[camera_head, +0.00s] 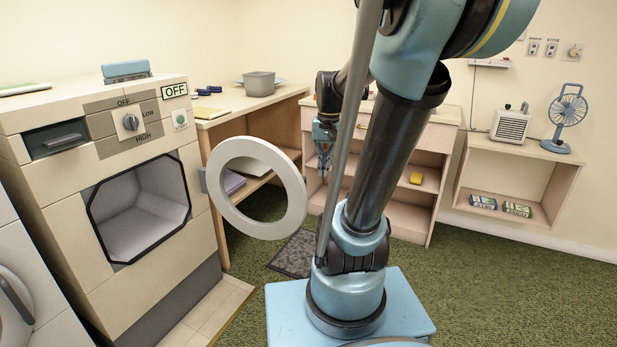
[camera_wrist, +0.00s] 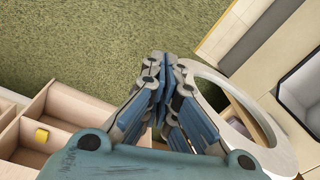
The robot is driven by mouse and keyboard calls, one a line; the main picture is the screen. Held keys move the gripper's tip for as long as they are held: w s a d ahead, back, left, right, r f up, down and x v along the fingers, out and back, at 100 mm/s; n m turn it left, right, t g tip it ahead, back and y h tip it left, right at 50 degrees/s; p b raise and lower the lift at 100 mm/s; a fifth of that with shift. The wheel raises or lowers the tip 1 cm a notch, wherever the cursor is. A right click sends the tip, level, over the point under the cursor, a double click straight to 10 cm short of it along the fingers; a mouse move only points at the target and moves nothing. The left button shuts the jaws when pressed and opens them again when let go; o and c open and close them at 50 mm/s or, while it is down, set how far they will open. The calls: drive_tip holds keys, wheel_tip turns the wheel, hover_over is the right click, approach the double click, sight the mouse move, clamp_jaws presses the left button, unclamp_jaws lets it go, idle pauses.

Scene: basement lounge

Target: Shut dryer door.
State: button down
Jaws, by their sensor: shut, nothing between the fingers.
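The dryer (camera_head: 110,255) stands at the left in the head view, with its opening (camera_head: 140,210) uncovered and its drum empty. The dryer door (camera_head: 226,205), a pale ring with an open centre, is swung wide out to the right of the opening. My gripper (camera_head: 323,158) is beyond the door and to its right in the head view, pointing down. In the wrist view my gripper (camera_wrist: 163,66) is shut and empty, just left of the door ring (camera_wrist: 214,77). I cannot tell whether it touches the ring.
Low shelves (camera_head: 440,150) are behind my arm. A small unit (camera_head: 535,165) with a heater (camera_head: 510,124) and fan (camera_head: 567,110) is at right. Green carpet (camera_head: 480,290) is clear at front right.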

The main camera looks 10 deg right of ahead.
drive_tip(key=w+d+f+m+g+y, duration=0.1)
drive_tip(key=w+d+f+m, duration=0.15)
drive_tip(key=w, duration=1.05)
drive_tip(key=w+d+f+m+g, duration=0.2)
drive_tip(key=w+m, duration=0.1)
drive_tip(key=w, duration=1.1)
drive_tip(key=s+a+f, duration=0.4)
drive_tip(key=s+f, duration=0.1)
drive_tip(key=f, duration=0.4)
drive_tip(key=shift+a, duration=0.4)
drive_tip(key=shift+f, duration=0.1)
